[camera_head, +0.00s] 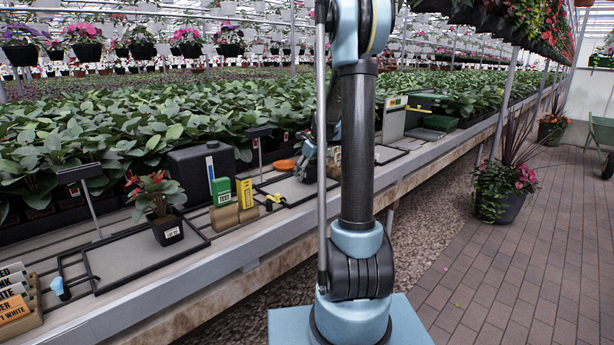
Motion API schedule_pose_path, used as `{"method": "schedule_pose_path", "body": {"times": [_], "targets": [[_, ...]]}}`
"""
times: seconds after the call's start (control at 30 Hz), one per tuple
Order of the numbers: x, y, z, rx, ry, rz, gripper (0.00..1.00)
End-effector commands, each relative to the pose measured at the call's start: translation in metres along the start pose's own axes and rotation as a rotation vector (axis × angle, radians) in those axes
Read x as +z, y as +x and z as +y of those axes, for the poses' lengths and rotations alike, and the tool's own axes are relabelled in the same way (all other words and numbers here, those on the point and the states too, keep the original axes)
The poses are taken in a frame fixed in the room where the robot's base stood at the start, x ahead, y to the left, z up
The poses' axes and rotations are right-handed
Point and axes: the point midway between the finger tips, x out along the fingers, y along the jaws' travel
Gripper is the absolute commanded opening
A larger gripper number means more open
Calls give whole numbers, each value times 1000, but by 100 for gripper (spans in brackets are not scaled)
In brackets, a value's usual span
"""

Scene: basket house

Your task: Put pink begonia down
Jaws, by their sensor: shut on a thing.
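A potted plant (155,196) with green leaves and small red-pink flowers stands upright in a black pot with a white label. It rests in a black-rimmed tray (117,262) on the left of the bench. I cannot tell if it is the pink begonia. My gripper (304,168) shows behind my arm's upright link, low over another tray further along the bench, well to the right of this plant. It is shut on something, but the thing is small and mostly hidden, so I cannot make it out.
Yellow and green boxes (244,193) stand between the two trays, with a black box (202,172) behind. An orange disc (285,165) lies near my gripper. Label cards (14,290) stand at the front left.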

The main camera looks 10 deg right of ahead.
Motion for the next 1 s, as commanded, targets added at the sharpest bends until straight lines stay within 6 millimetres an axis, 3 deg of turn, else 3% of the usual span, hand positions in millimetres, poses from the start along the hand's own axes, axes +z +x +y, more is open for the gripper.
{"method": "schedule_pose_path", "body": {"times": [0.37, 0.4, 0.47, 1.0], "targets": [[-3, 8, 1, 0, -1, 0, 30], [-3, 8, 1, 0, -1, 0, 75], [-3, 8, 1, 0, -1, 0, 88], [-3, -1, 1, 0, 0, 0, 88]]}}
